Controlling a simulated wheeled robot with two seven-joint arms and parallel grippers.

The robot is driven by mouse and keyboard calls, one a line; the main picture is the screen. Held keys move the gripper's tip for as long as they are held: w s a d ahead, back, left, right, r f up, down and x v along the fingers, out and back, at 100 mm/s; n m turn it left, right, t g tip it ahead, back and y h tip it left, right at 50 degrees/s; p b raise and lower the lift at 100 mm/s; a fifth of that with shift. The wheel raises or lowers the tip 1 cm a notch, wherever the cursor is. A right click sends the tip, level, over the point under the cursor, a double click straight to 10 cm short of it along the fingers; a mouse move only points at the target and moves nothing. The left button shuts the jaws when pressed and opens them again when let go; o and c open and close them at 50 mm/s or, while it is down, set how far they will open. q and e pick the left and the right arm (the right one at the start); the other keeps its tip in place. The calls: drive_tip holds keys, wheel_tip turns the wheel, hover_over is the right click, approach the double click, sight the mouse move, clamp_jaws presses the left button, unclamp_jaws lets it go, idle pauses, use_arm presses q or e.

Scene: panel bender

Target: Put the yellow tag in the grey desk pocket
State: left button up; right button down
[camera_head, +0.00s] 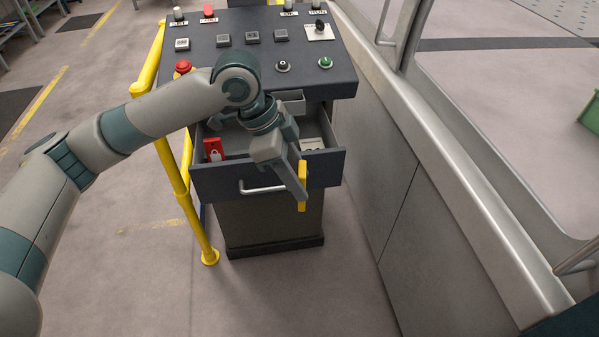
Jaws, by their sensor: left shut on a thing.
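My left gripper (299,190) is shut on the yellow tag (302,172), a narrow upright strip. It holds the tag at the front right of the desk's open drawer (220,184), over the drawer front as seen from here. I cannot tell the exact gap between the tag and the drawer. A light grey box-like part (292,104) shows behind my wrist, under the desk top; I cannot tell if this or the drawer is the grey desk pocket. My wrist hides the middle of the drawer. My right gripper is out of view.
A red tag (213,149) with a lock mark and a white card (312,144) are in the drawer. The dark desk top (262,52) above carries several buttons. A yellow rail (176,170) stands left, a grey machine wall (400,180) right. The floor in front is clear.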

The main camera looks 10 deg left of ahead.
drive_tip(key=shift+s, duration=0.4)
